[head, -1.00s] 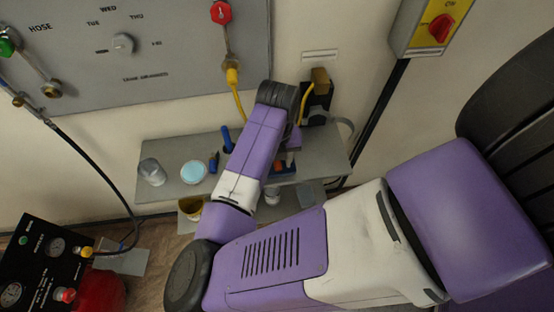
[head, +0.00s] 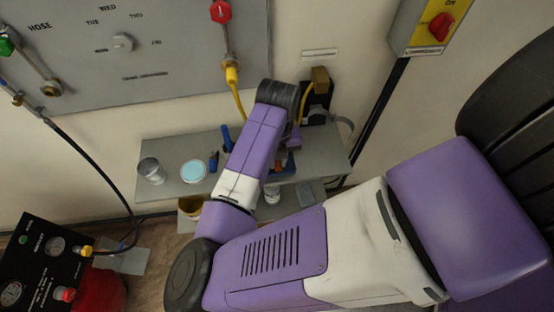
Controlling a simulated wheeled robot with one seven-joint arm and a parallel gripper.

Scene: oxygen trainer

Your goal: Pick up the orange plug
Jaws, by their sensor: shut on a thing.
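My arm reaches up over the grey shelf (head: 320,150), and its wrist bends down there. My gripper (head: 284,160) points down at the shelf and is mostly hidden behind my purple forearm. It is shut. A small orange-red patch, seemingly the orange plug (head: 278,167), shows at the forearm's right edge by the fingertips, beside a blue holder (head: 290,168). Most of the plug is hidden, and its exact seat between the fingers cannot be made out.
A glass jar (head: 151,170), a pale blue dish (head: 193,171) and blue tools (head: 226,138) stand on the shelf's left. A dark stand (head: 316,103) with a brass block is at the back right. A yellow hose (head: 238,100) hangs from the panel (head: 150,70) close behind my wrist.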

